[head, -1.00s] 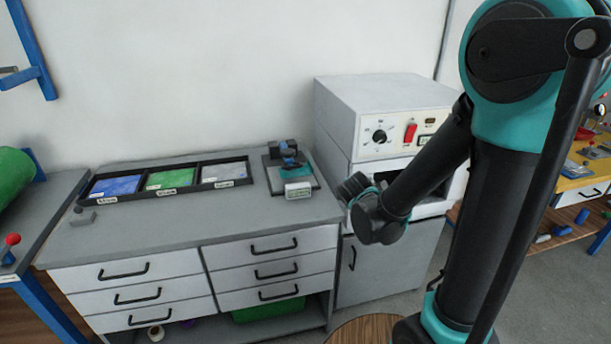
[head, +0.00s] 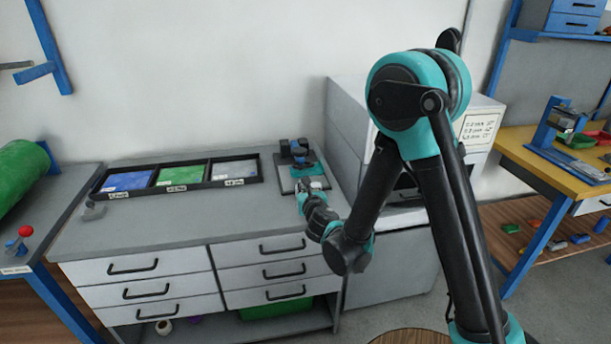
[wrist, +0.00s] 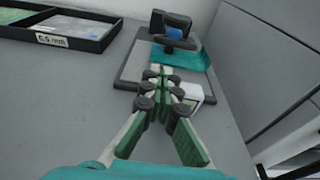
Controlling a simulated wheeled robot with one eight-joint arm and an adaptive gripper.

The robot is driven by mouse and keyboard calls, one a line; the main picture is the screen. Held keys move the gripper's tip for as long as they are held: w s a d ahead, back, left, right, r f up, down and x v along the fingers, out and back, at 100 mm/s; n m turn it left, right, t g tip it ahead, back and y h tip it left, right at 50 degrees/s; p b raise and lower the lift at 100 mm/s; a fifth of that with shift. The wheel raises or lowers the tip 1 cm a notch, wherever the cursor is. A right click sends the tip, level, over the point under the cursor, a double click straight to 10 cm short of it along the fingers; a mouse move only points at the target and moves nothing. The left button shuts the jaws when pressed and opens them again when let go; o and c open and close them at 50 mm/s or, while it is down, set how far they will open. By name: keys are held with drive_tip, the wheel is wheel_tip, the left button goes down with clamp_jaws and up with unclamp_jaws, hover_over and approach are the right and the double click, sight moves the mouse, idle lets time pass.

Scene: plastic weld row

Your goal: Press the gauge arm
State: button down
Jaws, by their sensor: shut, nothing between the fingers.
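The gauge (head: 297,152) stands at the back right of the grey bench, with a black upright, a blue part and a teal base on a grey plate. In the wrist view the gauge (wrist: 172,28) is straight ahead, beyond my fingertips. A dark bar, which may be its arm, crosses over the teal base; I cannot tell its exact shape. My gripper (wrist: 158,74) is shut and empty, over the near part of the plate and short of the teal base. In the head view my gripper (head: 302,188) partly hides the plate. I cannot tell whether the fingertips touch anything.
A white block (wrist: 194,95) stands just right of my fingers. A black tray (head: 208,183) with blue, green and grey sections lies left of the gauge. A grey-white cabinet (head: 345,125) rises close on the right. The bench front (head: 180,222) is mostly clear.

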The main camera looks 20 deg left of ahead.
idle(0.3)
drive_tip(key=x, duration=1)
drive_tip(key=shift+f, duration=0.1)
